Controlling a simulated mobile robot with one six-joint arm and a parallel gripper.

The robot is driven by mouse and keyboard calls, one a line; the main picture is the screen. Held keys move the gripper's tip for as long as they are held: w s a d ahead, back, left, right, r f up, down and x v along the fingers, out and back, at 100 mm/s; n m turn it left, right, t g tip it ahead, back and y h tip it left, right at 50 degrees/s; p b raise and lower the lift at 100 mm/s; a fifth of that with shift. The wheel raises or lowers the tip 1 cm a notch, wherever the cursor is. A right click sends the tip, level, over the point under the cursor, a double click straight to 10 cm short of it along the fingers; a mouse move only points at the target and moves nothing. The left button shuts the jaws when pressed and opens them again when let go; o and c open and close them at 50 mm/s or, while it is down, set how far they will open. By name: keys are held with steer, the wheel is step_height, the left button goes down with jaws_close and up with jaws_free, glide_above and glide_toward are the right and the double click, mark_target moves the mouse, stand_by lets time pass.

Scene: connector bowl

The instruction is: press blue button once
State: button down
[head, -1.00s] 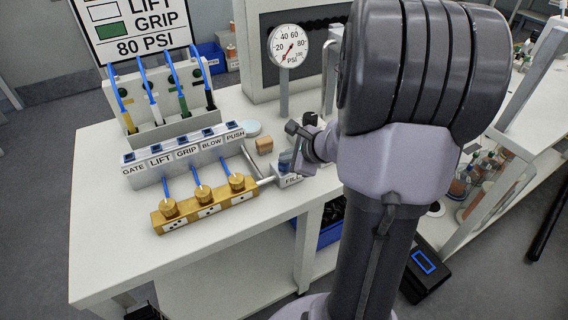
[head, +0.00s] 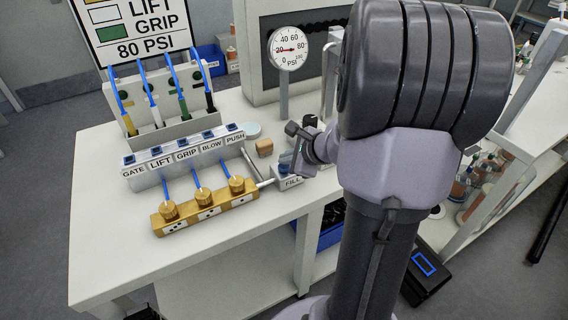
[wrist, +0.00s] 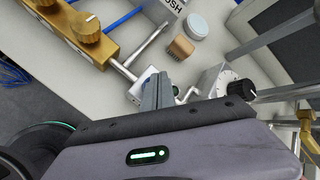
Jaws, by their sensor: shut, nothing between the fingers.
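The FILL box (head: 293,183) is a small white block at the right end of the brass manifold. A blue button (head: 284,168) shows on its top, partly covered. My gripper (head: 296,162) is at this box, its fingers pointing down beside or over the button. In the wrist view my gripper (wrist: 157,88) is shut and empty. Its fingers hide part of the white box (wrist: 138,88). The button's top is hidden there, and I cannot tell whether the fingertips touch it. The pressure gauge (head: 288,47) behind has its red needle near 20.
A brass manifold (head: 205,207) with several knobs stands at the front. Behind it is a panel of labelled switches (head: 185,150). A small wooden block (head: 264,147) and a pale round lid (head: 251,130) lie close by. The table's left part (head: 98,220) is clear.

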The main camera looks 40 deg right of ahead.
mark_target(287, 167)
steer(key=shift+r, duration=0.55)
step_height(287, 167, up, 5)
steer(key=p, duration=0.4)
steer(key=shift+p, duration=0.3)
